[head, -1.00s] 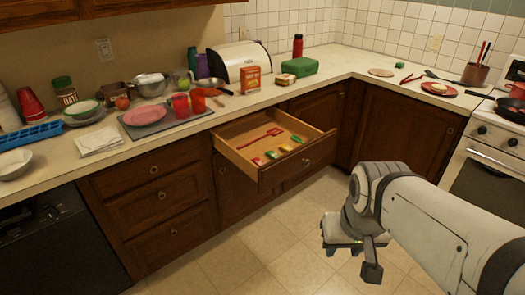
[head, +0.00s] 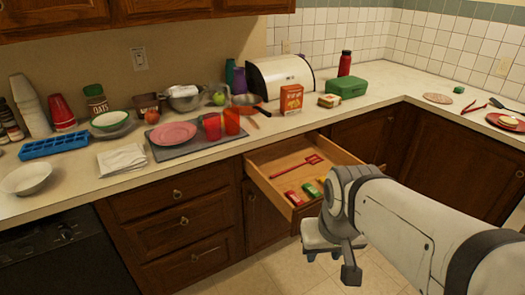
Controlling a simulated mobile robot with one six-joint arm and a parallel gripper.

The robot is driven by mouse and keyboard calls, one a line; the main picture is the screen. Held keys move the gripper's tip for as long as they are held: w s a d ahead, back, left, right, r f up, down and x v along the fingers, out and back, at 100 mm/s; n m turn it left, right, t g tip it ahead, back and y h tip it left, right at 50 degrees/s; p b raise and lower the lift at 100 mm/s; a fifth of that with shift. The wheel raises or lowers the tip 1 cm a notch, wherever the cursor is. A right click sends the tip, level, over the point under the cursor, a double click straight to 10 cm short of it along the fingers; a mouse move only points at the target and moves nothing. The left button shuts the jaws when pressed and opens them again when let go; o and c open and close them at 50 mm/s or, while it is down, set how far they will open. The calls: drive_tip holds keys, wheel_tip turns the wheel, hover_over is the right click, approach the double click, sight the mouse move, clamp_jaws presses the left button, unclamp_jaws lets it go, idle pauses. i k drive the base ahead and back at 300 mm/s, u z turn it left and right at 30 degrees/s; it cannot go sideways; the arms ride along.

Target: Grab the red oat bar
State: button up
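An open wooden drawer (head: 262,160) under the counter holds a few small wrapped bars. A red bar (head: 294,198) lies near its front left, which looks like the red oat bar; its label is too small to read. A green bar (head: 310,190) lies just right of it, and another partly hidden bar lies farther right by my arm. My gripper (head: 338,252) hangs in front of the drawer's right front, apart from the bars. It looks empty, but its finger opening is not clear. My arm hides the drawer's right front corner.
A red slotted spatula (head: 302,165) lies behind the bars in the drawer. The counter above holds a pink plate (head: 173,133), red cups (head: 231,121), an orange box (head: 291,99) and a green box (head: 347,88). The floor before the drawer is clear.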

sight(293, 197)
drive_tip(key=u, duration=0.2)
drive_tip(key=i, duration=0.95)
drive_tip(key=u, duration=0.05)
